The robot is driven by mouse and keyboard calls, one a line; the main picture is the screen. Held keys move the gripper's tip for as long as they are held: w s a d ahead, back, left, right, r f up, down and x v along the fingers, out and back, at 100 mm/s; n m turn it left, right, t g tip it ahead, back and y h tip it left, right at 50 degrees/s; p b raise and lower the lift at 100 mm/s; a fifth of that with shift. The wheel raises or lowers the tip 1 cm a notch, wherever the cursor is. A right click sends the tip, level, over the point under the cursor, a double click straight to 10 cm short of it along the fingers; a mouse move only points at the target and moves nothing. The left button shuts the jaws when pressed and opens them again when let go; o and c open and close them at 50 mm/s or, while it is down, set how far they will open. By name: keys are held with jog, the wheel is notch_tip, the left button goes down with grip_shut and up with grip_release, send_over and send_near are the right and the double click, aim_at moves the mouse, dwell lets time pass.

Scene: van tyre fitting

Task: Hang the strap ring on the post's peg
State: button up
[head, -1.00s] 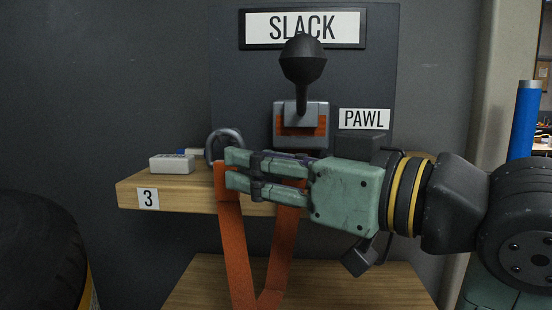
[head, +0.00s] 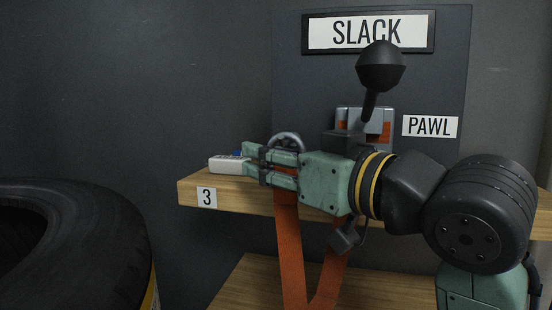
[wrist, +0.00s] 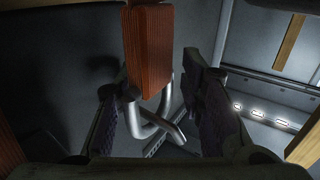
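The strap ring (head: 284,141) is a grey metal loop standing at the shelf, partly hidden behind my gripper in the head view. Its orange strap (head: 290,250) hangs in a loop below the shelf edge. My gripper (head: 258,165) reaches leftward across the front of the ring, its fingertips past it. In the wrist view, the ring (wrist: 166,98) and orange strap (wrist: 149,50) show between the two spread fingers (wrist: 160,112). A gap shows on the right finger's side; contact with the left finger is unclear. I cannot make out the post or its peg.
A wooden shelf (head: 190,190) labelled 3 carries a small white block (head: 228,164) near my fingertips. Behind are a ratchet with a black ball lever (head: 381,66) and SLACK and PAWL signs. A lower wooden surface (head: 240,285) lies below; a tyre (head: 80,240) is at left.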

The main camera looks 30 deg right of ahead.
grip_shut()
dwell(0.3)
jog(key=shift+r, duration=0.25)
